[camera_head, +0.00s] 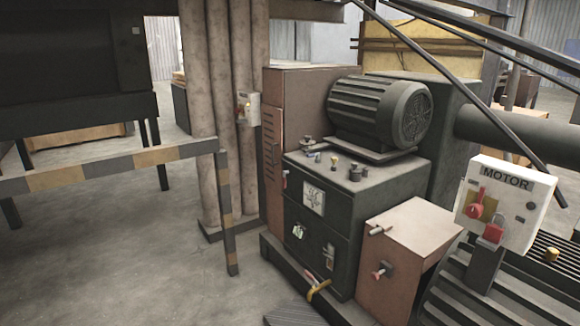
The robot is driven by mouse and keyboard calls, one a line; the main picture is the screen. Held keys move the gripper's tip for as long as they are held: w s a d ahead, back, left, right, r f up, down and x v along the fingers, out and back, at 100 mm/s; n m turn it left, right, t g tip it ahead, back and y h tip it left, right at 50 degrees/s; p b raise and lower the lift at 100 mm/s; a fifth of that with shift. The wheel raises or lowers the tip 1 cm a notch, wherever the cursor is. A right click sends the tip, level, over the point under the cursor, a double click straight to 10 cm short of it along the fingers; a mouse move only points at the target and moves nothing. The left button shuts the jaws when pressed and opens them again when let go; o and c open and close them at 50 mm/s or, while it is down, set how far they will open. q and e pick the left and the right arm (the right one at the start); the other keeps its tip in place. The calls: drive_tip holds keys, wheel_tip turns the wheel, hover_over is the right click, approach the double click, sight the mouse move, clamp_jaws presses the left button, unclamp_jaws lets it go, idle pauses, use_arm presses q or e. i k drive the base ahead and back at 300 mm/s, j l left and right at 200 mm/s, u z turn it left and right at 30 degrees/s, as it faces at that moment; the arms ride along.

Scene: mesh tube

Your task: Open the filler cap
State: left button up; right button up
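A dark machine cabinet (336,221) stands at the centre with a large ribbed electric motor (378,112) on top. Several small fittings sit on the cabinet's top plate in front of the motor. Among them are a dark round knob-like fitting (355,171) at the right and another dark fitting (307,142) at the back left. A small brass-coloured fitting (551,254) shows at the far right. I cannot tell which of these is the filler cap. Neither of my grippers is in view.
A white box marked MOTOR (503,204), with a red switch and red padlock, stands at the right. A brown box (402,252) with a red knob is beside the cabinet. A striped barrier (112,168) and thick pipes (200,90) are at the left. The left floor is bare.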

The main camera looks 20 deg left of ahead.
sight(354, 169)
drive_tip(key=u, duration=0.25)
drive_tip(key=i+j+z, duration=0.35)
drive_tip(key=i+j, duration=0.35)
